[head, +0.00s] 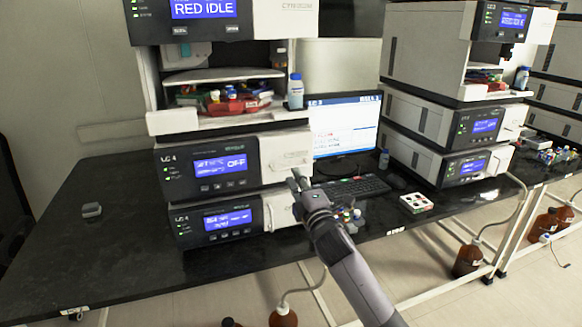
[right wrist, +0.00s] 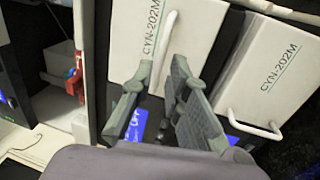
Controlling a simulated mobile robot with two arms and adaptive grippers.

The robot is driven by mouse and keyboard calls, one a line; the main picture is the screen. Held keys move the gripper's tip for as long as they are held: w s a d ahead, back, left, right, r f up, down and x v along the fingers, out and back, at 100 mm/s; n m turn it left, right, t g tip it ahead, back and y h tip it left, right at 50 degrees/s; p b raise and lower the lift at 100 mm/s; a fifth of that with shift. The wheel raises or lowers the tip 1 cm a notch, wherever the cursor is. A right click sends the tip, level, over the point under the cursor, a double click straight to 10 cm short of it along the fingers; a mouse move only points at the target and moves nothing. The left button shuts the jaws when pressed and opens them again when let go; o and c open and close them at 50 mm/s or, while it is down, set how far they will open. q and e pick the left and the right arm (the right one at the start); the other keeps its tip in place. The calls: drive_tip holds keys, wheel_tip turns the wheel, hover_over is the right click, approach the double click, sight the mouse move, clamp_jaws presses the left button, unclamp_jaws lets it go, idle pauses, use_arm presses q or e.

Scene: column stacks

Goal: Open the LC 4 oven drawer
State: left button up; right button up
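The LC 4 stack stands at left centre in the head view. Its upper LC 4 module (head: 205,165) has a blue screen reading OFF and a white front panel (head: 286,152). In the right wrist view this panel, marked CYN-202M (right wrist: 150,32), appears closed and has a white bar handle (right wrist: 168,35). My right gripper (head: 297,180) is in front of the stack's right side. In the wrist view it is open (right wrist: 163,75), its fingertips on either side of the handle's lower part. Whether they touch it I cannot tell. My left gripper is not in view.
The lower LC 4 module (head: 215,222) has a similar panel and handle (right wrist: 255,130) close beside my fingers. A monitor (head: 345,125), keyboard (head: 355,188) and small vials (head: 348,217) are to the right. The black bench (head: 110,235) is mostly clear at left.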

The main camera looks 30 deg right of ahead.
drive_tip(key=x, duration=0.5)
drive_tip(key=shift+c, duration=0.5)
clamp_jaws()
